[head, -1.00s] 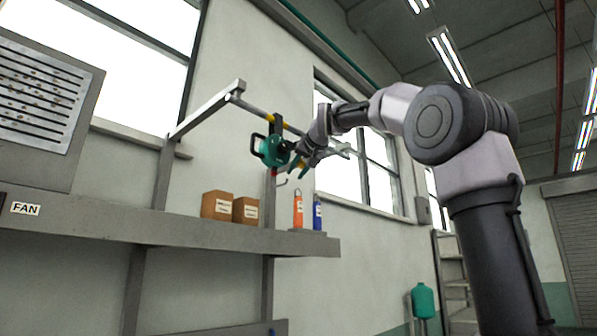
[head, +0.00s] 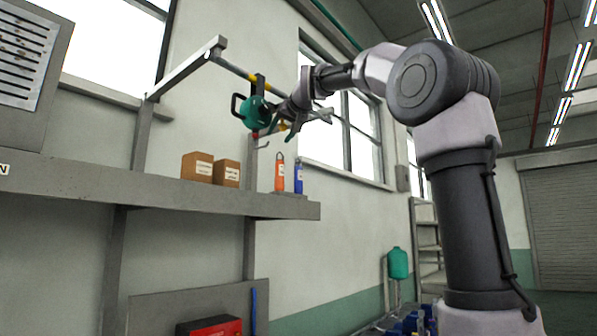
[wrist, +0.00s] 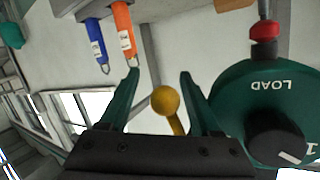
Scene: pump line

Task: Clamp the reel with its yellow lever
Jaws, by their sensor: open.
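The green reel (head: 254,113) hangs from the overhead rail, left of my gripper in the head view. In the wrist view the reel (wrist: 232,108) fills the right side, with "LOAD" on its face and a black knob (wrist: 277,137). The yellow lever (wrist: 166,101) ends in a round ball, which appears between my fingers. My gripper (wrist: 160,77) is open, with one green finger on each side of the ball in the picture. I cannot tell whether either finger touches it. The lever's lower stem is hidden behind the gripper body.
Below the reel are a red fitting (wrist: 264,30) and a hook (head: 262,143). The wall shelf (head: 200,194) carries two cardboard boxes (head: 211,169), an orange cylinder (head: 280,173) and a blue cylinder (head: 298,177). The grey rail (head: 188,71) runs above.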

